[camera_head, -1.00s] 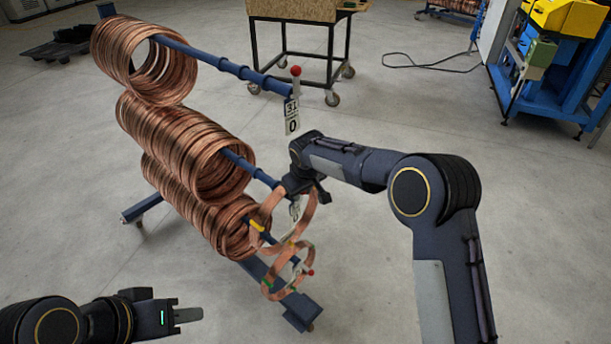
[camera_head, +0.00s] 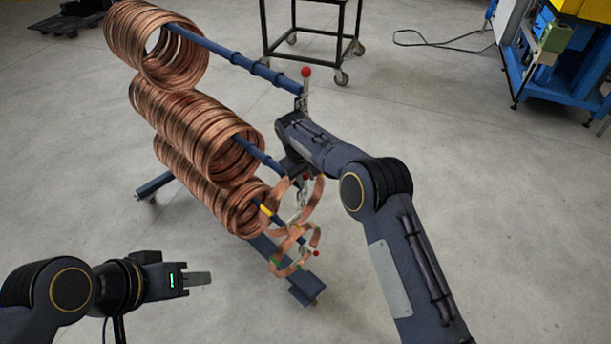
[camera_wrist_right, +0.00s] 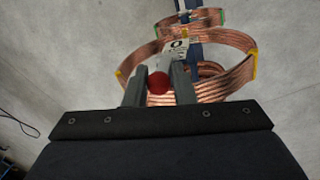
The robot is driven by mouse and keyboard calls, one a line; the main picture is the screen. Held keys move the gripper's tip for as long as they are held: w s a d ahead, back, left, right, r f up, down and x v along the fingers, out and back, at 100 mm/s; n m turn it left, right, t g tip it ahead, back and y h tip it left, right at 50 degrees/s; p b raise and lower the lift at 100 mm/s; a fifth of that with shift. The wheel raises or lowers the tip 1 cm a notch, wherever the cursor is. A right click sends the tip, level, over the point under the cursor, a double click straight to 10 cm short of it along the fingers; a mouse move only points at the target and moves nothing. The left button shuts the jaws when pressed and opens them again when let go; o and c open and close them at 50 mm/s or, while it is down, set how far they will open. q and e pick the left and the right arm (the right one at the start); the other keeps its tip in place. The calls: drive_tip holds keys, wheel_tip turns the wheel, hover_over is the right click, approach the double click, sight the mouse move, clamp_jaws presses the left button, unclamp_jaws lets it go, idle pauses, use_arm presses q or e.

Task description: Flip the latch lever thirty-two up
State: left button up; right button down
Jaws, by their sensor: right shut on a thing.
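A blue rack holds copper coils on three rods. The top rod's latch lever (camera_head: 306,82) stands upright with a red ball. My right gripper (camera_wrist_right: 160,82) is at the middle rod's end, shut on a latch lever with a red ball (camera_wrist_right: 158,83). The red ball (camera_head: 306,177) also shows just beside the gripper in the head view. A white tag (camera_wrist_right: 176,46) with a 0 hangs behind it; no 32 is legible. The lowest lever's red ball (camera_head: 316,253) points right. My left gripper (camera_head: 197,279) is empty at lower left, seen side-on; its opening is unclear.
Copper coils (camera_head: 200,130) fill the rods to the left. Loose copper rings (camera_head: 305,205) with yellow and green bands hang by the lower rod ends. A black wheeled cart (camera_head: 310,60) and a blue machine (camera_head: 560,80) stand behind.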

drive_tip(key=shift+w+d, duration=0.1)
drive_tip(key=shift+d, duration=0.05)
drive_tip(key=c, duration=1.3)
unclamp_jaws()
drive_tip(key=shift+r, duration=0.1)
drive_tip(key=shift+r, duration=0.3)
wheel_tip(320, 180, up, 7)
drive_tip(key=s+a+b, duration=0.1)
drive_tip(key=shift+b, duration=0.3)
drive_tip(key=shift+s+a+f, duration=0.1)
drive_tip(key=shift+f, duration=0.05)
